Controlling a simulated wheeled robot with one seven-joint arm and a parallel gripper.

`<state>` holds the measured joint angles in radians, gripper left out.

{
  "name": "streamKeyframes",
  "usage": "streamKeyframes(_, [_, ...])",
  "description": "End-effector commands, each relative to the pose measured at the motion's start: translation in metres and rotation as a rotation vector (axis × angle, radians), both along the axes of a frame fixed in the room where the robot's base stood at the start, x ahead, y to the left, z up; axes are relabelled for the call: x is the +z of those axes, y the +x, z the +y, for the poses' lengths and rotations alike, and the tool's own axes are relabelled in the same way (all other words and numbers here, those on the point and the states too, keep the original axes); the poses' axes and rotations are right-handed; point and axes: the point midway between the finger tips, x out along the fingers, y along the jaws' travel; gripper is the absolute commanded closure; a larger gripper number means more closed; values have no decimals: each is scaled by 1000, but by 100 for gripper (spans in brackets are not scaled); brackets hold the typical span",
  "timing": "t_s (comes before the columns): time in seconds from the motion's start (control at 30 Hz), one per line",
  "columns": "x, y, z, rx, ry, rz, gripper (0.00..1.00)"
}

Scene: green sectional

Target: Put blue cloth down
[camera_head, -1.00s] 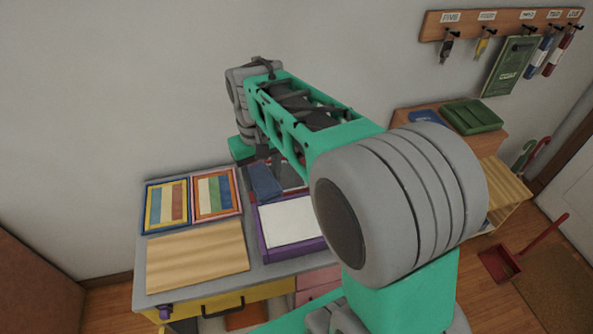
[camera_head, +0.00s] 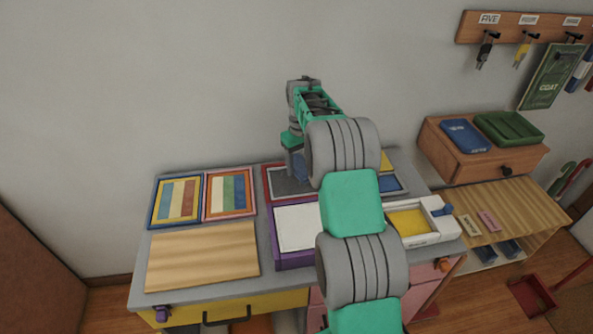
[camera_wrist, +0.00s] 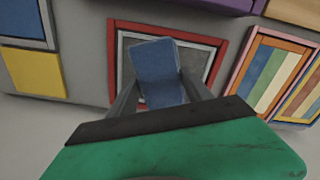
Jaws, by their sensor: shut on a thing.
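The blue cloth (camera_wrist: 156,62) is a folded-looking blue piece held between the two fingers of my gripper (camera_wrist: 160,88) in the wrist view. It shows over a red-framed grey panel (camera_wrist: 197,48); I cannot tell whether it touches it. In the head view the cloth (camera_head: 301,168) is mostly hidden behind my arm. My gripper (camera_head: 294,160) is there at the back of the grey desk, over the red-framed panel (camera_head: 273,183).
Two striped framed boards (camera_head: 176,200) and a wooden board (camera_head: 202,256) lie on the desk's left. A purple tray (camera_head: 292,262) with a white sheet is in front. A white box (camera_head: 432,236) with a yellow inside stands right. The wall is close behind.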

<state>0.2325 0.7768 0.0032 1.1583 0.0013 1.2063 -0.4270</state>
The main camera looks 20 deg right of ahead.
Motion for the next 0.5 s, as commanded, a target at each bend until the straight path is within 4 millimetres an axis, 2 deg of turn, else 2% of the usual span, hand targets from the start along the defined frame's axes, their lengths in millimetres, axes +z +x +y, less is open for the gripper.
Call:
streamKeyframes(0.23, [-27, 23, 4, 0, -1, -2, 81])
streamKeyframes(0.4, [-54, 21, 4, 0, 0, 0, 81])
streamKeyframes(0.5, [-56, 22, 4, 0, -1, -4, 81])
